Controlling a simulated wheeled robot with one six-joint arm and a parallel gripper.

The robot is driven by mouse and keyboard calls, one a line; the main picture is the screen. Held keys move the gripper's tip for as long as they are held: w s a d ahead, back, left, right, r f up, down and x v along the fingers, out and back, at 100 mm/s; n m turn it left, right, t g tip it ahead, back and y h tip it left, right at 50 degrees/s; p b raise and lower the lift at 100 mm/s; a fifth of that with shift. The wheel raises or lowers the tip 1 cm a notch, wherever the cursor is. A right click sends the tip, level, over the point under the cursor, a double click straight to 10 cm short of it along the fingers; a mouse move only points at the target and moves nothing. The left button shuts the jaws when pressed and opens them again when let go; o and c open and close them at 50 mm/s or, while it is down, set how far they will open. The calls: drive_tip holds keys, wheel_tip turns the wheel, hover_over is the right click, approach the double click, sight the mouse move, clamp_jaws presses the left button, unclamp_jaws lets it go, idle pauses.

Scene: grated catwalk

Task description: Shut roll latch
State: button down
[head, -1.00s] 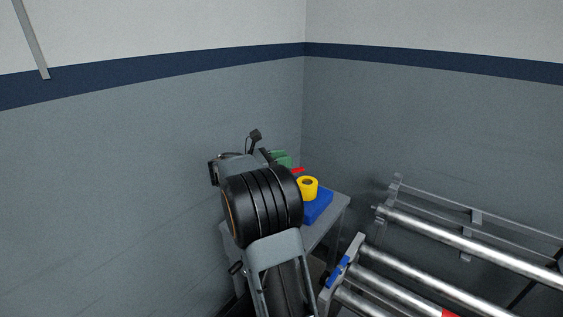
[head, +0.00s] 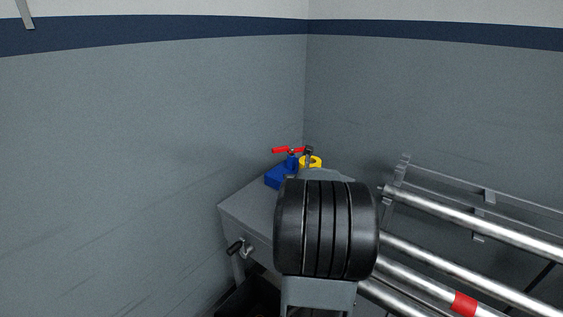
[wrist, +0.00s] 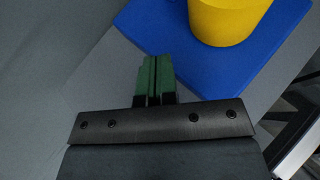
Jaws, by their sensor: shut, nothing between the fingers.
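My gripper (wrist: 153,82) has green fingertips that are shut together with nothing between them. In the wrist view they point toward a blue block (wrist: 165,25) and a yellow roll (wrist: 228,18), and overlap the block's near edge in the picture; I cannot tell the height between them. In the head view my arm hides the gripper. The blue block (head: 277,176) lies on a grey table, with a red lever (head: 283,150) above it and the yellow roll (head: 312,160) beside it. I cannot make out a roll latch now; my arm covers the near end of the pipe rack.
The grey table (head: 240,208) stands in the wall corner, with a black-handled fitting (head: 236,247) on its side. A rack of metal pipes (head: 470,228), one with a red band (head: 464,303), fills the right. The table's left part is bare.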

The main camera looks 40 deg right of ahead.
drive_tip(key=s+a+r+n+t+b, duration=0.2)
drive_tip(key=s+r+n+t, duration=0.1)
drive_tip(key=r+t, duration=0.15)
drive_tip(key=t, duration=0.1)
approach(279, 151)
drive_tip(key=x, duration=0.7)
drive_tip(key=shift+w+d+r+p, duration=0.1)
drive_tip(key=shift+w+d+p, duration=0.1)
drive_tip(key=shift+p, duration=0.15)
